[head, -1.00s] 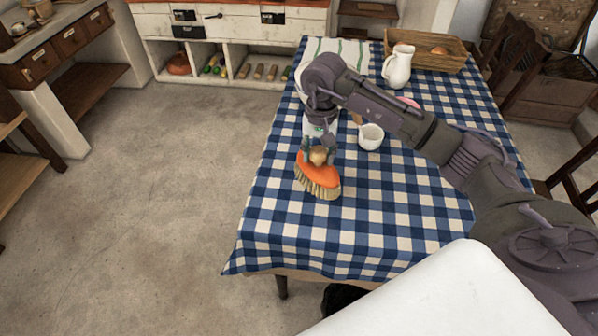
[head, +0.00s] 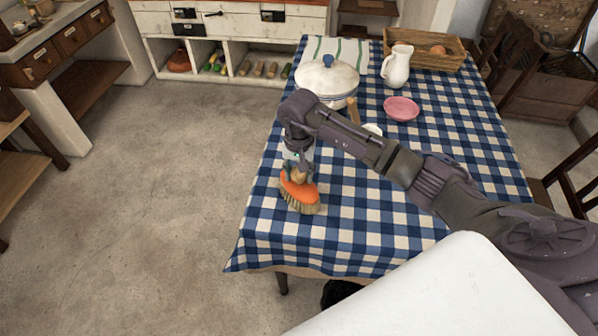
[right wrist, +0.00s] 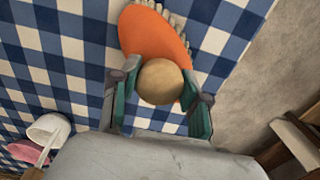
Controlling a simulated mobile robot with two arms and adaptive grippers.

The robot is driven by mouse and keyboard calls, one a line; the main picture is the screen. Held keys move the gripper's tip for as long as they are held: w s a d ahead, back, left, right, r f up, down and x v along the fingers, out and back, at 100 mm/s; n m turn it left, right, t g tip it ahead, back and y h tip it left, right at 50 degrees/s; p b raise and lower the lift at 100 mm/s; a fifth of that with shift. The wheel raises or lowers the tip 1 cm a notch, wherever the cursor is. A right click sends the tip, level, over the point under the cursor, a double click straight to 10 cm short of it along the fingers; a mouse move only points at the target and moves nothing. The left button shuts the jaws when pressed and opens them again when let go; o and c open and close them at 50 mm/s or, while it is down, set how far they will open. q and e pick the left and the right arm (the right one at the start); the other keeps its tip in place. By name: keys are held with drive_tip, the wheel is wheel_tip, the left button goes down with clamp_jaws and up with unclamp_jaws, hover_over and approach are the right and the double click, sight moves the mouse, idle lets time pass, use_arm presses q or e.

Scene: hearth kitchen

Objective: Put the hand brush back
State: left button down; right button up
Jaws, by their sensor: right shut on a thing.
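The hand brush (head: 299,191) has an orange oval body, pale bristles pointing down and a round wooden knob. My right gripper (head: 298,172) is shut on it from above, near the left edge of the table. In the right wrist view the two fingers (right wrist: 160,84) stand on either side of the wooden knob, and the orange brush body (right wrist: 150,35) reaches away beyond them. I cannot tell whether the bristles touch the cloth. My left gripper is not in view.
The table has a blue checked cloth (head: 345,232). On it are a lidded white pot (head: 327,83), a white pitcher (head: 397,66), a pink dish (head: 401,108) and a wooden tray (head: 425,52). The cloth's front is clear.

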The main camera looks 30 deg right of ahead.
drive_tip(key=o, duration=1)
drive_tip(key=shift+f, duration=0.1)
drive_tip(key=shift+r, duration=0.45)
wheel_tip(320, 180, up, 12)
drive_tip(key=shift+f+b, duration=0.25)
drive_tip(key=shift+b, duration=0.95)
drive_tip(key=shift+s+f, duration=0.1)
